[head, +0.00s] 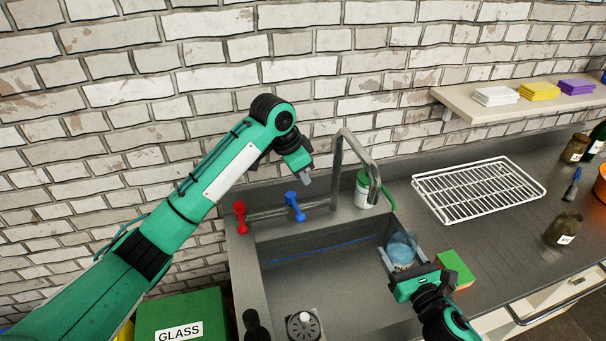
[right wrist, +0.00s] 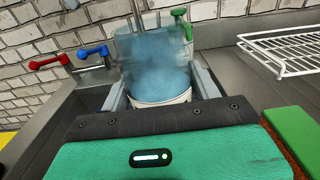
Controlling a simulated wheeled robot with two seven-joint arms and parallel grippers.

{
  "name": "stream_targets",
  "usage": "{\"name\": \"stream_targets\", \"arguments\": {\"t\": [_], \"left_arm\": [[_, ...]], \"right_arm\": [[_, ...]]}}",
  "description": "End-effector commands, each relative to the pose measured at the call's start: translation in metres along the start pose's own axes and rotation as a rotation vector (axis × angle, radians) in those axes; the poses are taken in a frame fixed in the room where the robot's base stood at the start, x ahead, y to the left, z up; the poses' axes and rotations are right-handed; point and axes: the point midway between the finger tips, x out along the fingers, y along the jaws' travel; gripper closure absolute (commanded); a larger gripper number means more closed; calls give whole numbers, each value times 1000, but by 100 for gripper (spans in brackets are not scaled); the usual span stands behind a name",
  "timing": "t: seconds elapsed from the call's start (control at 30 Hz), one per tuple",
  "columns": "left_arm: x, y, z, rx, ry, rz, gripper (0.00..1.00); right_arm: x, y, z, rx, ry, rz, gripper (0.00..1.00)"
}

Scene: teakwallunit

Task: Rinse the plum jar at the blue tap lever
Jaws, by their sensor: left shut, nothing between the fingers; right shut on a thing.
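My right gripper (head: 397,262) is shut on a bluish see-through jar (head: 402,247) with a pale band at its lower end. It holds the jar over the right side of the sink, below and right of the grey spout (head: 361,165). The jar also shows between the fingers in the right wrist view (right wrist: 155,65); whether it is the plum jar cannot be read. My left gripper (head: 306,178) is shut and empty, just above the blue tap lever (head: 295,206); contact cannot be made out. No water stream is visible from the spout.
A red lever (head: 240,217) stands left of the blue one. A green-topped bottle (head: 363,190) stands behind the spout. A green sponge (head: 455,268) lies right of my right gripper. A white wire rack (head: 478,188) and a dark jar (head: 564,228) are on the counter.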

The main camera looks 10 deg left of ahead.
Motion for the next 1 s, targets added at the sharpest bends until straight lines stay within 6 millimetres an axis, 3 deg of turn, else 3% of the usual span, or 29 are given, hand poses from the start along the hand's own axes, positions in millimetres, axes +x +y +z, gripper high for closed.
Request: {"name": "stream_targets", "arguments": {"t": [0.7, 1.0], "left_arm": [[-26, 0, -10, 0, 0, 0, 100], [-27, 0, -10, 0, 0, 0, 100]], "right_arm": [[-45, -10, 39, 0, -1, 0, 64], [-49, -12, 41, -1, -2, 0, 64]]}}
